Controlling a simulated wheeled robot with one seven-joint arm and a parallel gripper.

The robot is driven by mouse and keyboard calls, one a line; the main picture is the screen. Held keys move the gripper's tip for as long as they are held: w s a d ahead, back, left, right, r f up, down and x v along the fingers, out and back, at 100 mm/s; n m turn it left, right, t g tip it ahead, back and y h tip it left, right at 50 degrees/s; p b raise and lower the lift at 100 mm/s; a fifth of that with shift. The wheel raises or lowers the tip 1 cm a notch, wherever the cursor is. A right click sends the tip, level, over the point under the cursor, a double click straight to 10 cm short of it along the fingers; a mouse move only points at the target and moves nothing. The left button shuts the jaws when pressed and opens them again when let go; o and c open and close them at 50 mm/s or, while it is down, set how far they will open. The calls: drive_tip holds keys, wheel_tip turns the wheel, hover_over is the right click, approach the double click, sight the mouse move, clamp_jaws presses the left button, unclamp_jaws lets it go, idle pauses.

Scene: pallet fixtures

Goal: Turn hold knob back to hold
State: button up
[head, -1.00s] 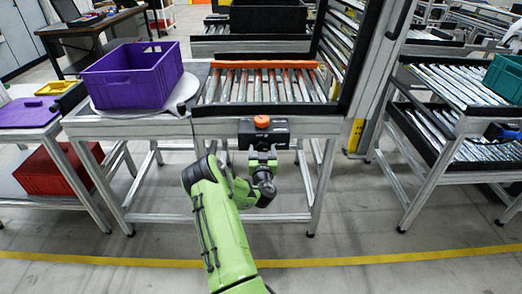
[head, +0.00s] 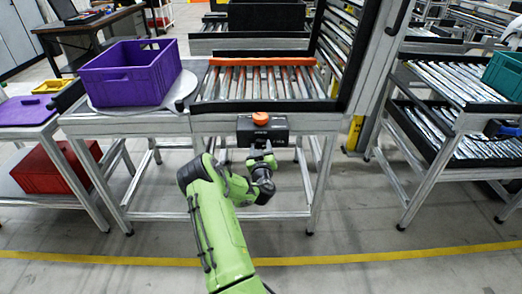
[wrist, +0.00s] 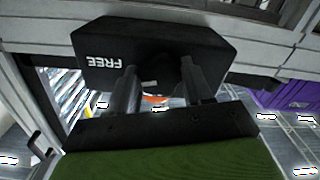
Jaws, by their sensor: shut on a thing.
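A black control box (head: 262,136) with an orange button (head: 261,118) on top is fixed to the front of the roller table. In the wrist view, the box (wrist: 205,40) carries the word FREE, upside down at left. My gripper (wrist: 160,73) reaches up to the box face with one finger on each side of the dark hold knob (wrist: 155,76), and is shut on it. A small light mark shows on the knob. The rest of the knob is hard to tell against the dark box. In the head view, my gripper (head: 261,156) is at the box's front; the knob is hidden.
The roller bed (head: 262,84) with an orange bar (head: 262,62) lies behind the box. A purple crate (head: 130,80) stands on a round plate at left. A red crate (head: 55,168) sits on a lower shelf. The floor in front, with a yellow line (head: 330,258), is clear.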

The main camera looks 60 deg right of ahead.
drive_tip(key=n, duration=0.3)
drive_tip(key=shift+n, duration=0.4)
drive_tip(key=n, duration=0.3)
drive_tip(key=shift+n+b, duration=0.3)
drive_tip(key=shift+b, duration=0.05)
drive_tip(key=n, duration=0.4)
drive_tip(key=shift+r, duration=0.1)
drive_tip(key=shift+n, duration=1.4)
drive_tip(key=shift+s+n, duration=0.1)
drive_tip(key=shift+n, duration=0.2)
drive_tip(key=o, duration=1)
drive_tip(key=shift+o, duration=0.2)
